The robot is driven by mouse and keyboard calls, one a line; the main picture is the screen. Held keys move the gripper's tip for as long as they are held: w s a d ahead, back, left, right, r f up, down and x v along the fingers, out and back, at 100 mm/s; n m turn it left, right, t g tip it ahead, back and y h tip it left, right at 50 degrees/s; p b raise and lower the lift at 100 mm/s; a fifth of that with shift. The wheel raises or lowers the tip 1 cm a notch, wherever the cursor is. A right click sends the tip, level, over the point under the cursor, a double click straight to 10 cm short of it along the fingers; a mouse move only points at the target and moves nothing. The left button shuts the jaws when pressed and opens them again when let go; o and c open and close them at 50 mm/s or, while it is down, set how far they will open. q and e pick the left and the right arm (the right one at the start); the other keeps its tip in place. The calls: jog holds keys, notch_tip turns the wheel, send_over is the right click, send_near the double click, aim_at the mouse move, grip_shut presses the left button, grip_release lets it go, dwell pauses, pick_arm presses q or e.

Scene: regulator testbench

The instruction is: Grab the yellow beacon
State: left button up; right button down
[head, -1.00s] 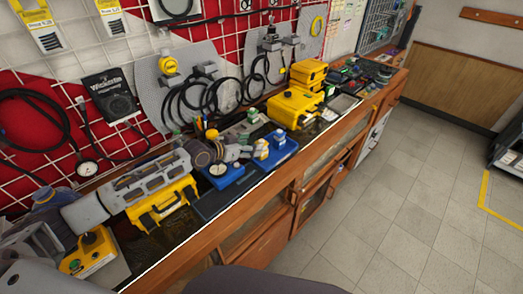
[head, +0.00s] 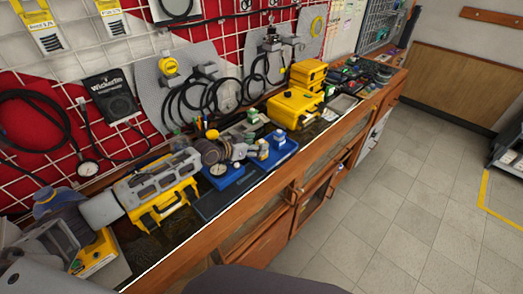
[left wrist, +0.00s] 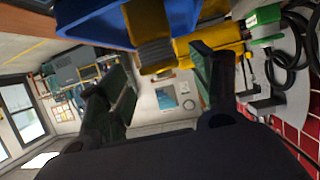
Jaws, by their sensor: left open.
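My left arm reaches in from the left over the bench in the head view. Its gripper (head: 243,152) is open and empty, close to blue-based fixtures (head: 275,150) that carry small yellow-and-white parts (head: 263,149). A small yellow-orange cap (head: 212,134) shows just behind the wrist; it may be the beacon, but I cannot tell for sure. In the left wrist view the two dark fingers (left wrist: 165,90) stand wide apart. Beyond them is a yellow part (left wrist: 190,48) beside a dark ribbed piece (left wrist: 152,35). My right gripper is out of view.
A yellow case (head: 160,208) lies below my forearm. Larger yellow cases (head: 296,107) stand farther right along the bench. A gauge on a blue base (head: 220,172) sits below the wrist. Black hoses (head: 190,98) hang from the wall grid behind.

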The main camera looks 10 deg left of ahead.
aim_at(259, 143)
pick_arm(q)
jog(key=shift+x, duration=1.75)
jog(key=shift+a, duration=0.1)
jog(key=shift+c, duration=0.5)
jog(key=c, duration=1.1)
jog(key=shift+r, duration=0.1)
jog(key=shift+r, duration=4.95)
